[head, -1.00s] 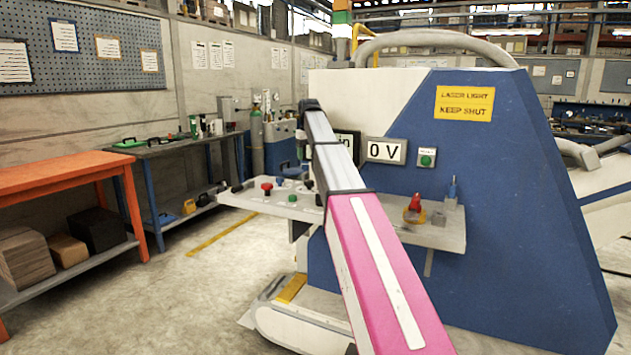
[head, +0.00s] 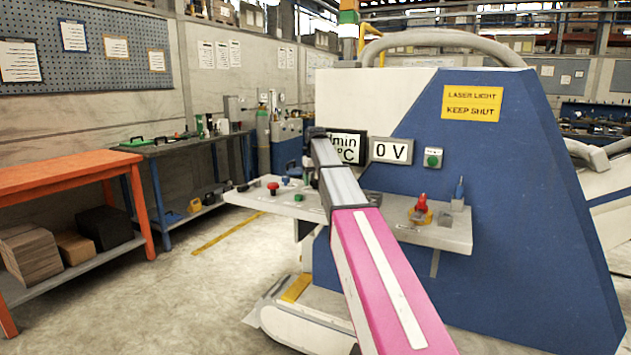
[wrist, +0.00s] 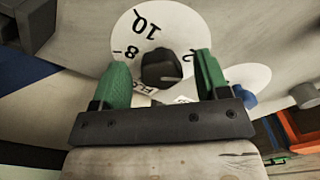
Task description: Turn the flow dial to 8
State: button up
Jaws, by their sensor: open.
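The flow dial is a white disc (wrist: 125,38) with black numbers, in the wrist view. A 10 and an 8 show on its left side and part of a 2 on its right. Its black knob (wrist: 162,68) sits between the two green fingers of my gripper (wrist: 160,62), which is open, with a gap showing on each side. A label partly reading "FLO" (wrist: 141,88) lies below the knob, partly hidden. I cannot tell which number the knob points to. In the head view my arm hides the dial and gripper.
A second white disc (wrist: 255,76) with a blue knob (wrist: 241,96) is right of the dial. The machine's shelf (head: 445,236) carries a red mushroom button (head: 273,187) and a red-and-yellow part (head: 421,210). Displays read "min °C" (head: 352,147) and "0 V" (head: 390,150).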

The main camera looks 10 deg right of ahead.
jog(key=c, duration=0.9)
jog(key=shift+c, duration=0.2)
